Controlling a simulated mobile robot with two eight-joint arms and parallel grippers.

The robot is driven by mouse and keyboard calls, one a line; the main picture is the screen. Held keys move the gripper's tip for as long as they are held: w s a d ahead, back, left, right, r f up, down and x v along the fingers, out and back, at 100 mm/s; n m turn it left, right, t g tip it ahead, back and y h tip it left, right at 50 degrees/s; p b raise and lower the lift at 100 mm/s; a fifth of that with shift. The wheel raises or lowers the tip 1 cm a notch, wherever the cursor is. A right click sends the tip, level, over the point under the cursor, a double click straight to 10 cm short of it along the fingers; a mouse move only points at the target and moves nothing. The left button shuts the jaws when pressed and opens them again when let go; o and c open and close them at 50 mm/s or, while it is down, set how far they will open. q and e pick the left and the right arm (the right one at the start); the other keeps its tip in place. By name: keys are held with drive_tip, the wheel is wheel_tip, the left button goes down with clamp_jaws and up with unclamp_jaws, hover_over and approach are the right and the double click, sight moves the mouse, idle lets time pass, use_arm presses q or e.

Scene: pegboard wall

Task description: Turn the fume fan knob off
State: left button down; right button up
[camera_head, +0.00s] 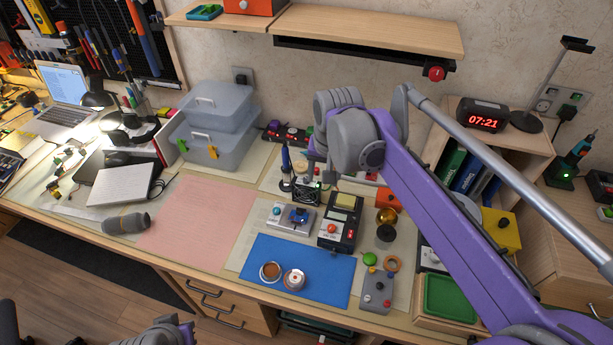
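A red knob (437,73) with a pale mark sits at the right end of a dark unit (360,58) under the wooden shelf. It looks like the fume fan knob, but I see no label that I can read. The mark's exact setting is too small to tell. My purple and grey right arm crosses from the lower right to the middle, with its grey joint below and left of the knob, apart from it. No fingers of my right gripper show. A bit of my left arm shows at the bottom edge; its gripper fingers do not show.
The desk below holds a pink mat (205,220), a blue mat (325,262) and several small devices. A small cubby with a clock (482,113) stands right of the knob. Stacked clear boxes (215,140) stand left. The wall around the knob is clear.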

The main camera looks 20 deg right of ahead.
drive_tip(key=w+m+g, duration=0.1)
drive_tip(key=w+m, duration=0.1)
drive_tip(key=w, duration=0.5)
drive_tip(key=m+g+b, duration=0.1)
drive_tip(key=m, duration=0.1)
hover_over(306, 180)
wheel_tip(306, 180, down, 4)
drive_tip(key=r, duration=0.1)
drive_tip(key=f, duration=0.3)
drive_tip(key=f+b, duration=0.1)
drive_tip(key=f, duration=0.7)
drive_tip(key=shift+w+d+f, duration=0.15)
drive_tip(key=shift+w+d, duration=0.05)
drive_tip(key=shift+w, duration=0.1)
clamp_jaws()
